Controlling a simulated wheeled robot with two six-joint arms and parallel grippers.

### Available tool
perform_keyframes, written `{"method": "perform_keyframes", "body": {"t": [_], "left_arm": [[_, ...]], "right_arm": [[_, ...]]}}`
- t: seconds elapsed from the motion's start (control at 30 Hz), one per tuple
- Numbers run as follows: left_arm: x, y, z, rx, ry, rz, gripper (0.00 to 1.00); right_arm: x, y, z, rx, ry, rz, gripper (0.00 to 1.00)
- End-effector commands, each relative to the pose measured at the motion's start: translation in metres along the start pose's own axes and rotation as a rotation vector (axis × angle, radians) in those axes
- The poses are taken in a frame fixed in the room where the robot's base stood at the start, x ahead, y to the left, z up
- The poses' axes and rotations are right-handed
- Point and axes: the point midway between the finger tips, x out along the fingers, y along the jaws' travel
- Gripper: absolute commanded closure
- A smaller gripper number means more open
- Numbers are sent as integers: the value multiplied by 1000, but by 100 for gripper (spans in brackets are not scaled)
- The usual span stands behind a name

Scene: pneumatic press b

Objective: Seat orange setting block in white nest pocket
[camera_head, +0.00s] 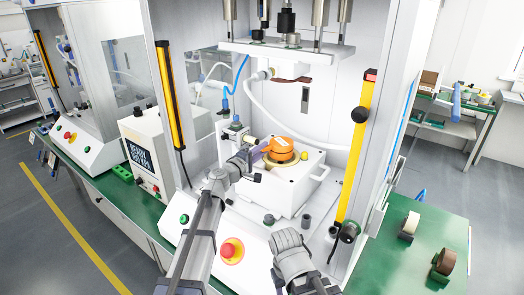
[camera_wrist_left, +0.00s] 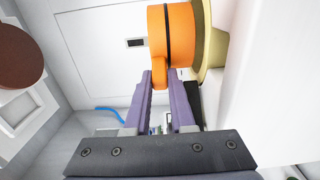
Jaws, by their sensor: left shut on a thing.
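The orange setting block (camera_head: 281,149) is a round orange body with a dark band and a side tab. It sits at the top of the white nest (camera_head: 287,190), over its pocket. My left gripper (camera_head: 260,154) comes from the left with purple fingers shut on the block's tab. In the left wrist view the fingers (camera_wrist_left: 168,80) reach the tab of the orange block (camera_wrist_left: 178,45), beside a beige ring (camera_wrist_left: 212,40). I cannot tell how deep the block is in the pocket, as its underside is hidden. My right gripper's fingers are not visible.
The press head (camera_head: 290,48) hangs above the nest. Yellow light-curtain posts stand left (camera_head: 171,95) and right (camera_head: 356,150). A red button (camera_head: 231,250) is on the front panel. Tape rolls lie on the green table (camera_head: 425,225) at right.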

Motion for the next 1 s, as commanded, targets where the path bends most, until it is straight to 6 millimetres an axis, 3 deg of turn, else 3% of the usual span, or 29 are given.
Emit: {"method": "perform_keyframes", "body": {"t": [1.0], "left_arm": [[0,-22,0,-2,0,1,100]], "right_arm": [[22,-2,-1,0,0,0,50]]}}
